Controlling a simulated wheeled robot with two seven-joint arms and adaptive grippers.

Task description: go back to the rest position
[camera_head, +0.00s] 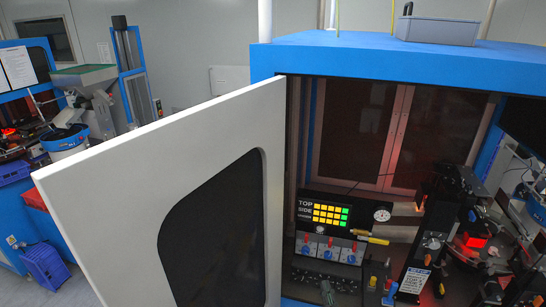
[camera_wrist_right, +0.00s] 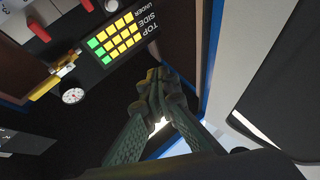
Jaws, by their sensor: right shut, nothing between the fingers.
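My right gripper (camera_wrist_right: 160,85) is in the middle of the right wrist view, its fingers together with nothing between them. In the head view only a small grey part of it (camera_head: 327,291) seems to show at the bottom edge, in front of the control box. It looks apart from the panel and the door. The rest of my right arm is hidden in the head view. My left gripper is in neither view.
A white door (camera_head: 120,190) with a dark window stands open on the left of the blue-framed cabinet (camera_head: 400,58). Inside are a button panel (camera_head: 325,213), a gauge (camera_head: 382,214), red switches and a dark machine (camera_head: 432,240). The panel also shows in the wrist view (camera_wrist_right: 122,38).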

